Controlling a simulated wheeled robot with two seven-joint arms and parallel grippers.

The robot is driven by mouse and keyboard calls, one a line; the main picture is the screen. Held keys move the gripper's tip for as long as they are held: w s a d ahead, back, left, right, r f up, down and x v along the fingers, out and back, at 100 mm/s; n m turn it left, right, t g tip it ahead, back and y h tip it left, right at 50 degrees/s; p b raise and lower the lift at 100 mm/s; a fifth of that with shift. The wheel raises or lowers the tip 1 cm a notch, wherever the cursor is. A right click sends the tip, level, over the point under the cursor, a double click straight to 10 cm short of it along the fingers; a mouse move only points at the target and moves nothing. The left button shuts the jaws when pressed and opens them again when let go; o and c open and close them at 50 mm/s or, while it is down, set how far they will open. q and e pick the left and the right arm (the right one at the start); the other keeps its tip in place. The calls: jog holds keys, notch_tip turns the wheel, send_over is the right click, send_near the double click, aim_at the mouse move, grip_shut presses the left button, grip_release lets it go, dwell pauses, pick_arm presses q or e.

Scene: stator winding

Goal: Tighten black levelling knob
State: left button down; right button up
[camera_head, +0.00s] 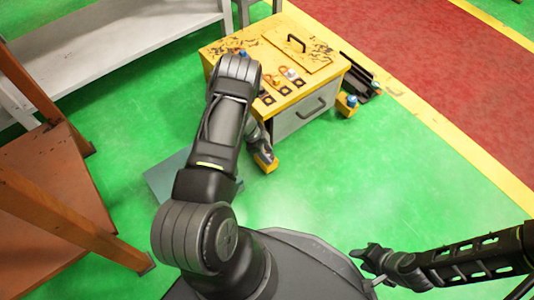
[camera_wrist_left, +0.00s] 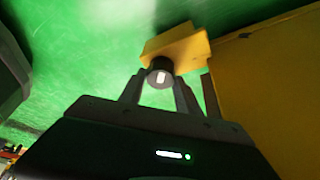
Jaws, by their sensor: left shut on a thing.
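The black levelling knob (camera_wrist_left: 160,70), with a pale mark on its face, shows in the left wrist view against a yellow foot bracket (camera_wrist_left: 180,43). My left gripper (camera_wrist_left: 160,82) is shut on the knob, with its fingers on either side. In the head view my left gripper (camera_head: 258,143) is low at the front left corner of the yellow-topped machine, beside the yellow foot (camera_head: 266,163). The knob itself is hidden there. My right gripper (camera_head: 372,260) is at the lower right, away from the machine; its finger opening is unclear.
The yellow-topped machine (camera_head: 282,48) has a grey handled front (camera_head: 305,113) and a second yellow foot (camera_head: 346,106) at right. A brown steel frame (camera_head: 60,175) stands left, a pale bench (camera_head: 120,40) behind. Green floor (camera_head: 400,180) is clear at right.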

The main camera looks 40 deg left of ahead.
pick_arm(q)
jog(key=shift+w+r, duration=0.1)
jog(key=shift+r, duration=0.05)
jog(key=c, duration=0.9)
grip_release()
jog(key=shift+o, duration=0.2)
jog(key=p+v, duration=0.3)
jog(key=v, duration=0.4)
jog(key=shift+a+r, duration=0.15)
jog(key=shift+r, duration=0.15)
